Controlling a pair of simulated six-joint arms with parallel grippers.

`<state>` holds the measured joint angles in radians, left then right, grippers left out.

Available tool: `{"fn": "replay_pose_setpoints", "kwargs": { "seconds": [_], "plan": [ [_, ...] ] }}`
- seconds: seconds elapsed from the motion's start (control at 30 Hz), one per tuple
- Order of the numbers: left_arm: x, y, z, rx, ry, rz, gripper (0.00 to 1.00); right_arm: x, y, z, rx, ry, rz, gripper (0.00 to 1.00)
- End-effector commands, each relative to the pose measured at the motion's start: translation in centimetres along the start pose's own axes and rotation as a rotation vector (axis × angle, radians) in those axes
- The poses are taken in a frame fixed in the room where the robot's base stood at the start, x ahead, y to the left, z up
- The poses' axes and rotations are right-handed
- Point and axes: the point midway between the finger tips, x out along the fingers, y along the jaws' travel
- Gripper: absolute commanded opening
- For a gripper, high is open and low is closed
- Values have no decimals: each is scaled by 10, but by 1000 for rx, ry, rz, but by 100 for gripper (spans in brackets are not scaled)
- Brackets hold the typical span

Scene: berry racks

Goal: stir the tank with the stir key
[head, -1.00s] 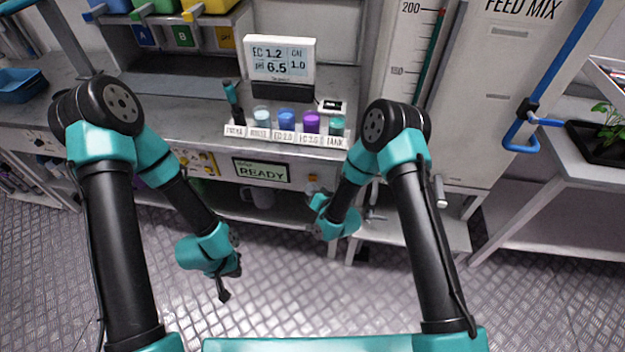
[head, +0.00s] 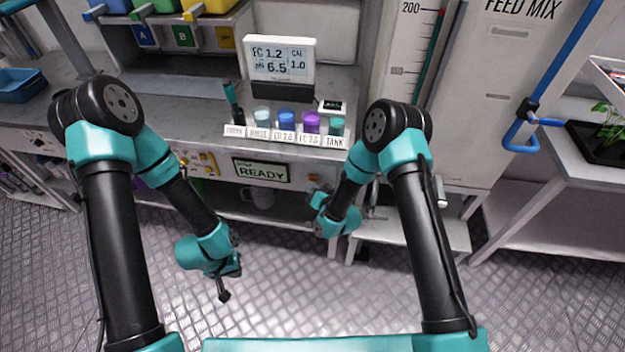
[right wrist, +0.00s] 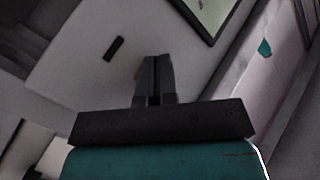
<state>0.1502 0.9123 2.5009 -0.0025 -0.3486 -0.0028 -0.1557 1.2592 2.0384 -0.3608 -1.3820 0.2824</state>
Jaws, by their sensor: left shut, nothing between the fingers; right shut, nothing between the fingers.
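The tall white tank (head: 495,120), lettered FEED MIX, stands at the right of the bench in the head view. A small orange piece (head: 312,178) shows on the bench front, right of the READY screen; I cannot tell whether it is the stir key. My right gripper (right wrist: 152,80) is shut and empty, pointing at the pale panel in the right wrist view. My left gripper (head: 223,296) is shut and empty, pointing down over the floor.
The READY screen (head: 262,170) is on the bench front. Above it, several small labelled cups (head: 287,121) stand near the bench edge, below a meter (head: 280,60). A blue pipe (head: 565,60) runs beside the tank. A low white shelf (head: 415,232) lies right of my right gripper.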

Motion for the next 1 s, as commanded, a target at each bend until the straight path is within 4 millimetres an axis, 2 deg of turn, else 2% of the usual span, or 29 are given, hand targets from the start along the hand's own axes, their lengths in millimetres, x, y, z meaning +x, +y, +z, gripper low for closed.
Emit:
{"fn": "replay_pose_setpoints", "kwargs": {
  "seconds": [1.0],
  "plan": [
    [0, 0, 0, 0, 0, 0, 0, 6, 4, -4, 0, 1, -1, 0]
  ]
}}
